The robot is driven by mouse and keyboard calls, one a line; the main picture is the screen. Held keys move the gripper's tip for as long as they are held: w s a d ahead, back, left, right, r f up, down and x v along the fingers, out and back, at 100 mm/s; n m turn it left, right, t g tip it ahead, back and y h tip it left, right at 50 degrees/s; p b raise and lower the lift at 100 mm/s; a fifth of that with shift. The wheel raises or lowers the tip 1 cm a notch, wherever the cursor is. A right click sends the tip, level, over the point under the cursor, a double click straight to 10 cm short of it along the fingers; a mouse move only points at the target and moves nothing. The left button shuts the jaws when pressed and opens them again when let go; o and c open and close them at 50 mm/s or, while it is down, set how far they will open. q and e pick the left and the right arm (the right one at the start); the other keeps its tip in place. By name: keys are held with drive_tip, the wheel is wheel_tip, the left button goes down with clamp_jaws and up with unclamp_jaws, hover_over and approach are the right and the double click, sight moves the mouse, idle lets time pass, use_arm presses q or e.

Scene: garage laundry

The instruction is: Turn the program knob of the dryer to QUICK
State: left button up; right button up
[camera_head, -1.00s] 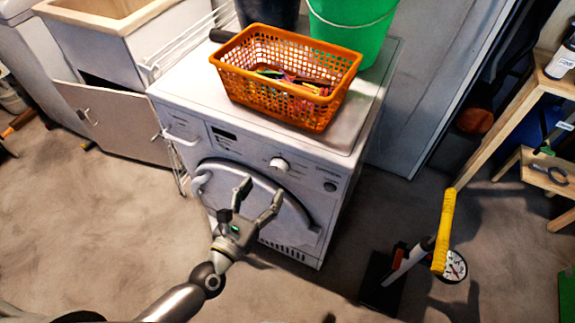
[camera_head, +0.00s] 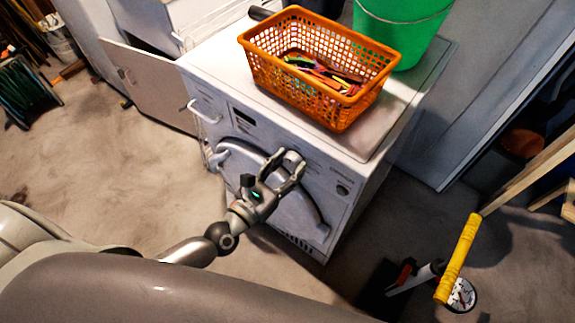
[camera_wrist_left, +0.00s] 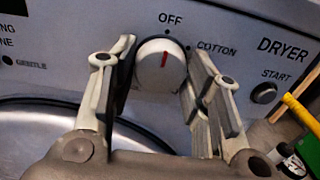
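The white dryer (camera_head: 225,100) stands in the middle of the head view. Its round white program knob (camera_wrist_left: 160,66) has a red pointer mark turned up towards OFF; COTTON is printed to its right. No QUICK label can be read in these frames. My left gripper (camera_wrist_left: 162,58) is open at the front panel, with one finger on each side of the knob. The fingertips are close to the knob's sides; I cannot tell whether they touch it. In the head view the left gripper (camera_head: 294,163) partly covers the knob. My right gripper is not in view.
An orange basket (camera_head: 300,85) of colourful items and a green bucket (camera_head: 400,35) stand on the dryer. The START button (camera_wrist_left: 264,93) is right of the knob. A yellow-handled tool (camera_head: 458,258) stands on the floor to the right.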

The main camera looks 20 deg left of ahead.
use_arm(q)
drive_tip(key=c, duration=0.4)
drive_tip(key=shift+c, duration=0.2)
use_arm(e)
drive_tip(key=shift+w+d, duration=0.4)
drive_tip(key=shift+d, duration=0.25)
